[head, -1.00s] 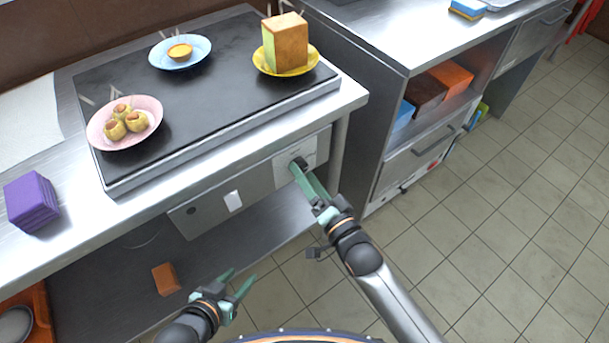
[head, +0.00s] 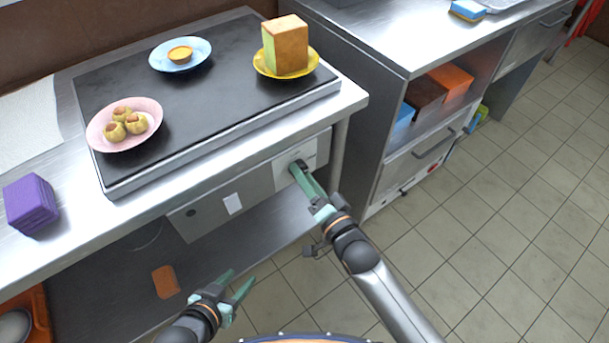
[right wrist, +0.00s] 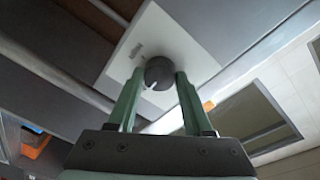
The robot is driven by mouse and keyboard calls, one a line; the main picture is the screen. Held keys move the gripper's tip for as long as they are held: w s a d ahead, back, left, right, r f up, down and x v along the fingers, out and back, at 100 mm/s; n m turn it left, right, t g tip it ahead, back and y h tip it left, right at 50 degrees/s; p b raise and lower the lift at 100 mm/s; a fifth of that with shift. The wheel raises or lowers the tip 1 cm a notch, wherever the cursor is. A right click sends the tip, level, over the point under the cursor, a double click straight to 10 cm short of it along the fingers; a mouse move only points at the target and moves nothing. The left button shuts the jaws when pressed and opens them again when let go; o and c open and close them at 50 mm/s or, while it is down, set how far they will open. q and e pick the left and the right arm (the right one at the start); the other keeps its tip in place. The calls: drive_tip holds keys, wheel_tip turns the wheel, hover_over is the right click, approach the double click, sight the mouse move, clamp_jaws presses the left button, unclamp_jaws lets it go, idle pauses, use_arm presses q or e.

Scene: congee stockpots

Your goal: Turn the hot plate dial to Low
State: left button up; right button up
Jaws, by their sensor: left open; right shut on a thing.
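The hot plate (head: 222,95) is a black slab with a steel rim on the counter. Its dial (head: 298,165) is a dark round knob on a pale plate at the right end of the front panel. In the right wrist view the dial (right wrist: 159,74) shows a white pointer mark toward the lower left. My right gripper (head: 302,172) is shut on the dial, one green finger on each side; the fingers also show in the right wrist view (right wrist: 157,90). Any setting labels are too small to read. My left gripper (head: 238,279) is open and empty, low before the lower shelf.
A pink plate of pastries (head: 148,104), a blue plate with a tart (head: 164,64) and a yellow plate with a loaf (head: 259,70) stand on the hot plate. A purple block (head: 32,204) is at left. A steel cabinet (head: 372,140) stands to the right. Tiled floor is clear.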

clamp_jaws()
drive_tip(key=shift+n, duration=0.5)
drive_tip(key=n+y, duration=0.1)
drive_tip(key=n, duration=0.8)
drive_tip(key=n+y, duration=0.1)
drive_tip(key=n, duration=0.8)
drive_tip(key=shift+w+d+f+p, duration=0.1)
drive_tip(key=shift+d+f+p, duration=0.1)
drive_tip(key=shift+p, duration=0.15)
drive_tip(key=shift+n+y, duration=0.3)
